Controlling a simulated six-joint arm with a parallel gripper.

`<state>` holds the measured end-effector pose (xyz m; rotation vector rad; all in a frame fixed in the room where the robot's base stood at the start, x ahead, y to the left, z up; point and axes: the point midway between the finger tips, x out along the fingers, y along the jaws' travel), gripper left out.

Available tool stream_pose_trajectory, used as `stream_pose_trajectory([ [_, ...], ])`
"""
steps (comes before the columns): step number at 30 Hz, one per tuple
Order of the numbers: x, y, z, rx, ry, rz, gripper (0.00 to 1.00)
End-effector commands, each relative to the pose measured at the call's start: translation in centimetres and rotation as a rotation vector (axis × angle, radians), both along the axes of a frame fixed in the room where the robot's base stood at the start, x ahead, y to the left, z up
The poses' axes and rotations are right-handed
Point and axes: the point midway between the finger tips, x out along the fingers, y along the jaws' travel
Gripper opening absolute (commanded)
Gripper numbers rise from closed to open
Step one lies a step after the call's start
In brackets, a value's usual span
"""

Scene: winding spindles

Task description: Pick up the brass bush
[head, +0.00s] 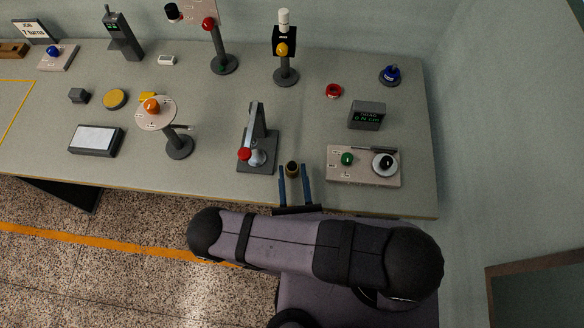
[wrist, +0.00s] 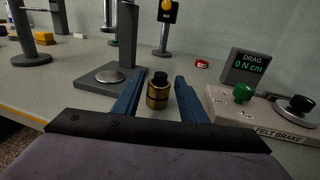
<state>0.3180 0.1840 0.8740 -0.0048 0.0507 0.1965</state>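The brass bush (wrist: 158,97) is a small upright brass cylinder with a dark band and a black top in the wrist view. It stands at the bench's front edge in the head view (head: 292,170). My gripper (head: 293,172) is open, its two blue fingers on either side of the bush. In the wrist view the gripper (wrist: 159,84) shows a gap between each finger and the bush, so neither seems to touch it.
The felt brake panel (head: 364,178) with green and black knobs is close right of my gripper. A grey stand with a red knob (head: 244,154) is close left. The drag display (head: 367,115) stands behind the panel. A red ring (head: 333,91) lies farther back.

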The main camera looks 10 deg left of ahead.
Motion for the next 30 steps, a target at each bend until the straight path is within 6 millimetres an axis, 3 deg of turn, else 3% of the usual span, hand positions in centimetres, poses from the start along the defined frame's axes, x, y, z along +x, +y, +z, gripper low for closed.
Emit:
stream_pose_trajectory([
  [9, 2.6, 0.4, 0.0, 0.001, 0.000, -0.004, 0.39],
  [22, 3.2, 0.6, 0.0, 0.000, -0.001, 0.001, 0.39],
  [23, 3.2, 0.6, 0.0, 0.000, -0.001, 0.001, 0.36],
  [27, 3.2, 0.6, 0.0, 0.000, -0.001, 0.001, 0.06],
  [30, 3.2, 0.6, 0.0, 0.000, -0.002, 0.001, 0.06],
])
